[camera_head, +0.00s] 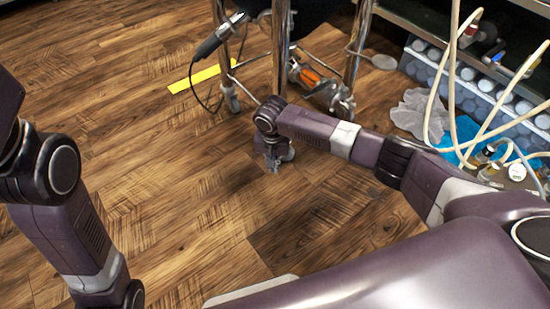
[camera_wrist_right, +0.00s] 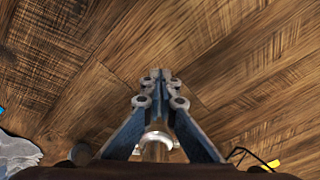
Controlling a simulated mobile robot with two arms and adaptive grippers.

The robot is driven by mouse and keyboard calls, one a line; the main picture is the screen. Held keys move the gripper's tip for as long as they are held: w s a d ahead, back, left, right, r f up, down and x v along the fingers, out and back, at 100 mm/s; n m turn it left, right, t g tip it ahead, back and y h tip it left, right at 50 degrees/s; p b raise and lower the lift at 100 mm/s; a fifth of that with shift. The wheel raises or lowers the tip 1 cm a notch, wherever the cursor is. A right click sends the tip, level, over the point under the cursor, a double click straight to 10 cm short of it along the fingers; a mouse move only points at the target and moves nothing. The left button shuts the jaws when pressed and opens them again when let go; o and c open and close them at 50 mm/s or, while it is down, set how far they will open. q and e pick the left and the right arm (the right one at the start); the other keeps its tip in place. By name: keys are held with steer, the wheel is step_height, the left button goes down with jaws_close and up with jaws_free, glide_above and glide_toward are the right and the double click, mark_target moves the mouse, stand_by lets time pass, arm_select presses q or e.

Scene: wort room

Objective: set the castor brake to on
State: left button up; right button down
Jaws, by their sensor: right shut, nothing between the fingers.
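A wheeled stand with metal legs (camera_head: 280,50) stands on the wood floor at the top middle of the head view. One castor (camera_head: 231,98) shows at its left leg, and another castor (camera_head: 342,102) shows at its right leg. I cannot make out a brake lever or its setting. My right gripper (camera_head: 273,163) points down over bare floor, in front of the stand and apart from both castors. In the right wrist view its fingers (camera_wrist_right: 160,75) are together with nothing between them. My left arm comes in from the left; its gripper is out of view.
A black cable with a dark handle (camera_head: 214,40) hangs by the left leg. A yellow strip (camera_head: 200,76) lies on the floor. An orange-handled item (camera_head: 312,76) is under the stand. Crumpled grey cloth (camera_head: 418,115), pale hoses (camera_head: 451,70) and bottles are at right. Floor at left is clear.

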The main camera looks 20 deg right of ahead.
step_height(320, 180, up, 11)
steer(key=s, duration=0.1)
steer(key=shift+a+r, duration=0.2)
steer(key=shift+a, duration=0.05)
stand_by(0.4)
